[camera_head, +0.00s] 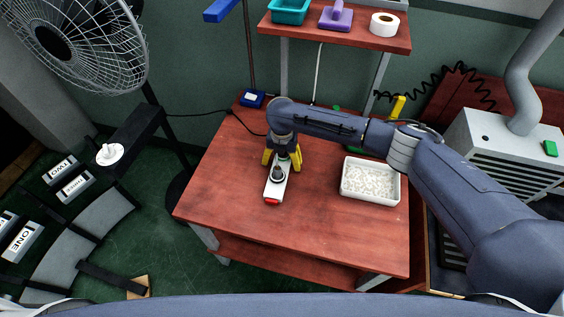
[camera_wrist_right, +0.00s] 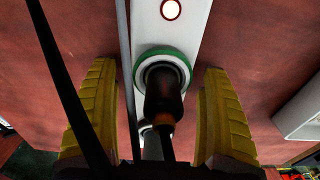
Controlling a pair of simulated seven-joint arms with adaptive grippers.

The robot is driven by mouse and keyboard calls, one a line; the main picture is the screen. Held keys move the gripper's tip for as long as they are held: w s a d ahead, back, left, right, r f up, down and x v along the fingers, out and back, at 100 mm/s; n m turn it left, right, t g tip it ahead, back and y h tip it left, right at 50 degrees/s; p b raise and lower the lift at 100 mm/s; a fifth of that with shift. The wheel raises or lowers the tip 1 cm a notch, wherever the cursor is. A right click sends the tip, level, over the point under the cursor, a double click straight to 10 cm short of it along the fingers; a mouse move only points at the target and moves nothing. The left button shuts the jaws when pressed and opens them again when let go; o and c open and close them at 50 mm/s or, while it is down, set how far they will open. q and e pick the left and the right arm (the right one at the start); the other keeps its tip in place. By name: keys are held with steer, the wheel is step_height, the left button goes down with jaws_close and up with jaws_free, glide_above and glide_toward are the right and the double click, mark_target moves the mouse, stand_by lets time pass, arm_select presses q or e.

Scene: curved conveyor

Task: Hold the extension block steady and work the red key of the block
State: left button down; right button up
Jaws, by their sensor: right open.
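The white extension block (camera_head: 277,190) lies on the red-brown table, with its red key (camera_head: 272,201) at the end nearest the head camera. A dark plug (camera_wrist_right: 165,92) sits at a green-ringed socket of the block (camera_wrist_right: 170,32) in the wrist view. A small red-rimmed, pale round spot (camera_wrist_right: 171,10) shows on the block beyond it. My right gripper (camera_head: 282,159) is open, pointing down over the block's far end. Its yellow fingers stand either side of the plug, with visible gaps in the wrist view (camera_wrist_right: 158,78). My left gripper is not in view.
A white tray (camera_head: 346,193) of pale pieces stands right of the block. A blue device (camera_head: 252,98) sits at the table's back left corner. A shelf (camera_head: 350,38) stands behind, and a fan (camera_head: 75,45) at left. The table's front and left are clear.

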steer(key=shift+f, duration=0.25)
steer(key=c, duration=1.7)
steer(key=shift+o, duration=0.2)
stand_by(1.6)
